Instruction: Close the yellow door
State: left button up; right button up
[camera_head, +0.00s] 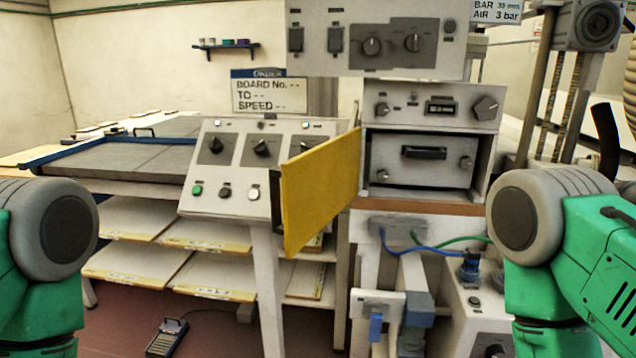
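The yellow door (321,190) stands swung open in the middle of the view. Its right edge meets the left side of a grey cabinet (430,118), and its free edge points toward me and to the left. A dark handle part shows at the door's left edge. The cabinet opening beside the door shows a grey front panel (421,162) with a black handle and knobs. Parts of my green and grey arms show at the lower left and lower right, but neither gripper is in view.
A sloped control console (250,165) with knobs and buttons stands left of and behind the door. A control box (378,40) hangs above the cabinet. Below are a blue and a green hose (462,240). Racks of boards (128,219) fill the left, and a foot pedal (167,337) lies on the floor.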

aim_at(319, 182)
jog(key=i+j+z, duration=0.1)
jog(key=z, duration=0.25)
jog(key=j+z, duration=0.45)
jog(key=z, duration=0.25)
jog(key=i+j+z, duration=0.2)
jog(key=j, duration=0.65)
jog(key=j+z, duration=0.15)
jog(key=j, duration=0.75)
jog(key=i, duration=0.25)
jog(key=k+j+z, duration=0.2)
jog(key=k, duration=0.4)
jog(key=i, duration=0.5)
